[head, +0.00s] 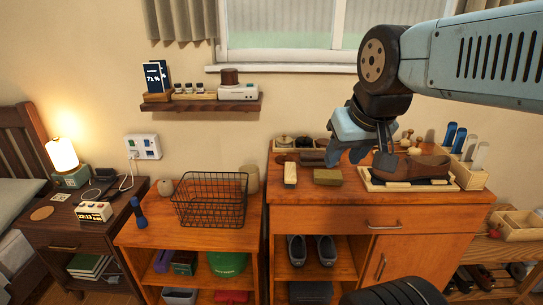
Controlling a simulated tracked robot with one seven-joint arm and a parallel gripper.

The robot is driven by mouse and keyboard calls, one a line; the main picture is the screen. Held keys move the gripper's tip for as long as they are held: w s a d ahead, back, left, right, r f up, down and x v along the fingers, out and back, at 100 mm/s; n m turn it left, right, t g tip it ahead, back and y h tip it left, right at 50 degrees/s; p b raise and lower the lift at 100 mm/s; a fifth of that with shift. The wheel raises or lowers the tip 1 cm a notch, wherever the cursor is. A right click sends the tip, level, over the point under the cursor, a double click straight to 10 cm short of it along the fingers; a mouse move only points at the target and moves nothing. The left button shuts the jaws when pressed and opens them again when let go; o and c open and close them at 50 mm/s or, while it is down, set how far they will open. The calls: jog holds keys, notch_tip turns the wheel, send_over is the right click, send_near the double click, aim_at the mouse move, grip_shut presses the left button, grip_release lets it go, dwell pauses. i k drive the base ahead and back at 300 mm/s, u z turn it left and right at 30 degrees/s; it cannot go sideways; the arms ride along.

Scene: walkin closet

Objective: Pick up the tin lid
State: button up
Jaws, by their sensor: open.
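My gripper (347,152) hangs from the arm above the wooden cabinet top, pointing down. It is open and I see nothing held between its fingers. Small round tins (284,141) stand at the back left of the cabinet top, to the left of my gripper. A flat dark round piece (282,158) lies in front of them; it may be the tin lid, but it is too small to be sure. My gripper and wrist hide part of the cabinet's back edge.
A brown shoe (415,166) sits on a tray right of my gripper. Blue and white bottles (460,140) stand at right. A wire basket (212,200) is on the lower cabinet at left. The cabinet's front strip is clear.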

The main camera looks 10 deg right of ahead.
aim_at(281, 160)
jog(key=i, duration=0.85)
jog(key=z, duration=0.05)
